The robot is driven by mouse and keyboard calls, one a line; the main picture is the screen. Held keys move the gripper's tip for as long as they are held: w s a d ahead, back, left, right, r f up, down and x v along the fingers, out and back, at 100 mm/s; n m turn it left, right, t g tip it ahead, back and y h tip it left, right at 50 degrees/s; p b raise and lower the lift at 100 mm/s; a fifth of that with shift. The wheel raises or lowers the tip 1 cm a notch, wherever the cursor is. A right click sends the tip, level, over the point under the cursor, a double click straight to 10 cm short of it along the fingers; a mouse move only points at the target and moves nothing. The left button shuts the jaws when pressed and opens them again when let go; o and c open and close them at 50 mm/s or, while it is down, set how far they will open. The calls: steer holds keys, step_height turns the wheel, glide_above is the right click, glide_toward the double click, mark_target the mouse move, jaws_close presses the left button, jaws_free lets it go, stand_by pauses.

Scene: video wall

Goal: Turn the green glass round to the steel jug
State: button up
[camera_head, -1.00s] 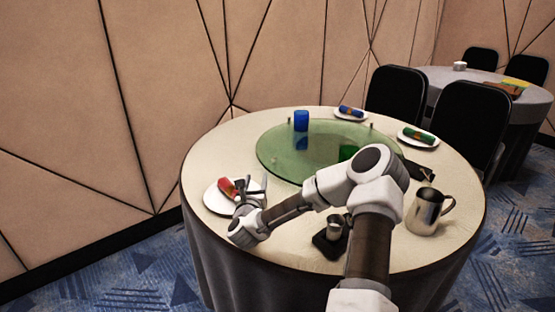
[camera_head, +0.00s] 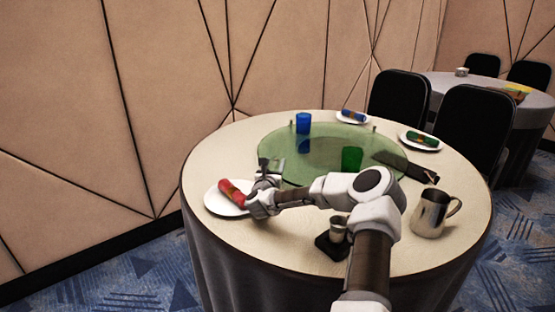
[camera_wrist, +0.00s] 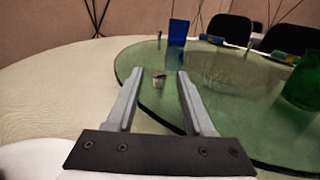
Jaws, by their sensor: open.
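The green glass (camera_head: 352,158) stands upright on the near right part of the round green glass turntable (camera_head: 325,172). It also shows at the right edge of the wrist view (camera_wrist: 302,84). The steel jug (camera_head: 430,214) stands on the tablecloth at the right, off the turntable and apart from the green glass. My gripper (camera_head: 271,165) is open at the turntable's left rim. In the wrist view, a small upright peg (camera_wrist: 158,80) on the turntable shows between the open fingers (camera_wrist: 159,74), and I cannot tell whether either finger touches it.
A blue glass (camera_head: 303,123) stands on the turntable's far side. A plate (camera_head: 217,203) with a red rolled napkin lies left of my gripper. A small metal cup (camera_head: 338,229) on a black coaster stands near my arm. A dark flat object (camera_head: 405,166) lies at the turntable's right rim.

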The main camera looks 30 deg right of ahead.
mark_target(278, 156)
steer(key=shift+b+x, duration=0.45)
steer(key=shift+x, duration=2.25)
jaws_close()
